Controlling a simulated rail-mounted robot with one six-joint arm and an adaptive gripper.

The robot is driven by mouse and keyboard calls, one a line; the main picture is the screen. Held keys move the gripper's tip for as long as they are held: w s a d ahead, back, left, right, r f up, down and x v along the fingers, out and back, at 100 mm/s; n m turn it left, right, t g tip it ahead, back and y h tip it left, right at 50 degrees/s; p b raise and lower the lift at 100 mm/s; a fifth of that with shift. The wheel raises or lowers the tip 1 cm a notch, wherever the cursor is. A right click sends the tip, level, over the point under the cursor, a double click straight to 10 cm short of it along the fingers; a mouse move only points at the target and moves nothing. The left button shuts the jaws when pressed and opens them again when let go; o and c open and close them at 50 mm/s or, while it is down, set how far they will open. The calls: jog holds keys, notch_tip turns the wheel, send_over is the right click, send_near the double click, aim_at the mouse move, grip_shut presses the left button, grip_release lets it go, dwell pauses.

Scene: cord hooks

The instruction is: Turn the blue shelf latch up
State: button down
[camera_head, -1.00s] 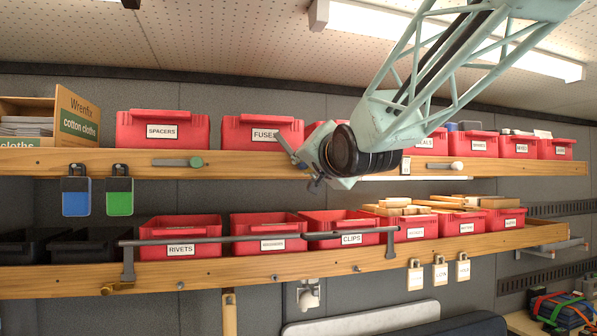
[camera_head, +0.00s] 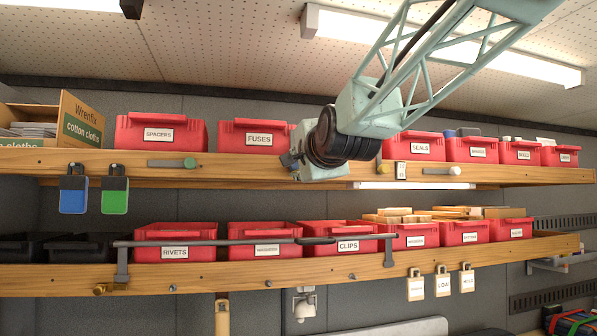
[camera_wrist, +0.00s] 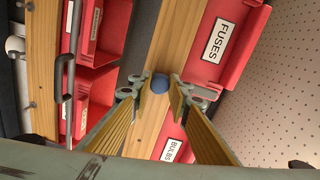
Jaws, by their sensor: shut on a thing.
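The blue shelf latch shows its round blue knob (camera_wrist: 160,84) on the wooden edge of the upper shelf in the wrist view. My gripper (camera_wrist: 160,93) has its two fingers on either side of this knob, shut on it. In the head view my gripper (camera_head: 289,161) is at the upper shelf's front edge (camera_head: 240,169), below the FUSES bin (camera_head: 258,136). My wrist hides the blue latch there.
A green-knobbed latch (camera_head: 190,163) lies level to the left, and a white-knobbed one (camera_head: 454,171) to the right. Blue (camera_head: 73,193) and green (camera_head: 115,195) padlocks hang at the left. Red bins line both shelves. A grey rail (camera_head: 215,242) runs before the lower shelf.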

dwell(0.4)
jog(key=c, duration=2.4)
grip_release()
jog(key=shift+s, duration=0.1)
jog(key=shift+v, duration=5.85)
jog(key=shift+d+r, duration=0.1)
